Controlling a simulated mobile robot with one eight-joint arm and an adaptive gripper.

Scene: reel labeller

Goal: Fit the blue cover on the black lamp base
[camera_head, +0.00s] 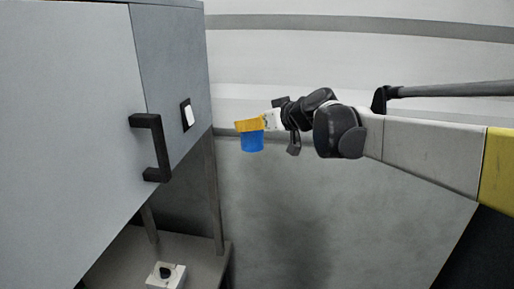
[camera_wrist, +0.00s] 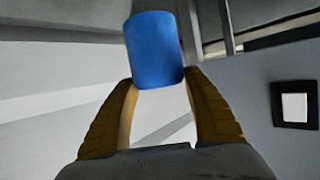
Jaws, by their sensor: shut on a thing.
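The blue cover (camera_head: 252,142) is a plain blue cylinder. In the head view it hangs below the yellow fingers of my gripper (camera_head: 249,125), in the air to the right of the grey cabinet. In the wrist view the blue cover (camera_wrist: 154,48) sits between the two yellow fingertips, and my gripper (camera_wrist: 160,85) is shut on it. A small black round piece (camera_head: 165,271) stands on a white block (camera_head: 166,281) low in the head view, well below and left of the cover. It may be the black lamp base; I cannot be sure.
The grey cabinet (camera_head: 70,110) fills the left, with a black handle (camera_head: 152,148) and a white switch in a black frame (camera_head: 187,114). Its stand has legs (camera_head: 214,195) and a low shelf (camera_head: 205,262). The space around my gripper looks free.

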